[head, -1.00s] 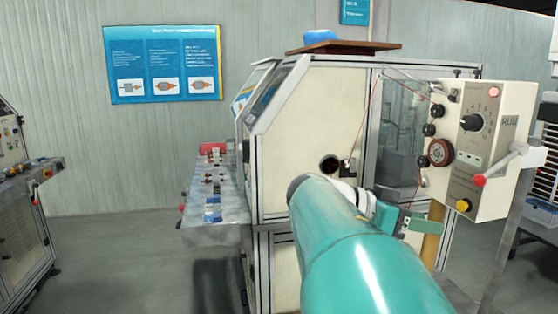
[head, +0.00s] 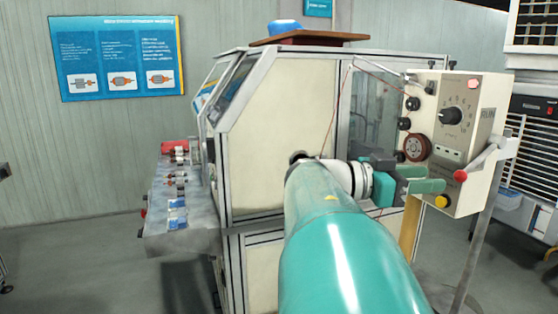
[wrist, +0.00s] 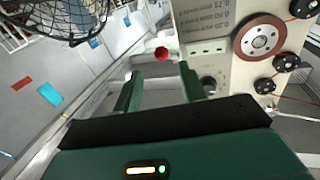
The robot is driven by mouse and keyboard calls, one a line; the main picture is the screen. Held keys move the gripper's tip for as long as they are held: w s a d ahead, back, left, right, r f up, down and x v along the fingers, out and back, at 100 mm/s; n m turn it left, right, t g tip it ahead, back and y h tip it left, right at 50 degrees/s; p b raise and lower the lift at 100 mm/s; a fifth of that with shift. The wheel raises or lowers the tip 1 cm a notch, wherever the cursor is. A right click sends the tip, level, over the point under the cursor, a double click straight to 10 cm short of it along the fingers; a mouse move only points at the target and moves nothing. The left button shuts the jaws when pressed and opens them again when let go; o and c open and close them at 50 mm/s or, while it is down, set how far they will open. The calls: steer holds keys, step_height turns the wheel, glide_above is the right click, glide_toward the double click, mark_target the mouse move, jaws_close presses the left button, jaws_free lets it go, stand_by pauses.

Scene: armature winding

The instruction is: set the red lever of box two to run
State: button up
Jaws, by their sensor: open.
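A cream control box (head: 470,92) stands on a post at the right in the head view, with dials and a RUN label. I cannot read a box number on it. Its grey lever (head: 484,156) slants down and left from a pivot on its right side to a red ball knob (head: 460,175). My gripper (head: 428,178) is open and empty, just left of the knob in the head view. In the wrist view the red knob (wrist: 162,53) appears just beyond and between the two green fingertips (wrist: 158,80). I see no contact with it.
A yellow button (head: 442,202) sits low on the control box, close under my gripper. The winding machine's cabinet (head: 275,125) stands behind my arm. A thin red wire (head: 337,100) runs down near it. A black wire cage (wrist: 60,15) shows in the wrist view.

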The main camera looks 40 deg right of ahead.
mark_target(454, 177)
steer(key=x, duration=0.8)
steer(key=shift+d, duration=0.25)
steer(key=shift+c, duration=0.2)
jaws_close()
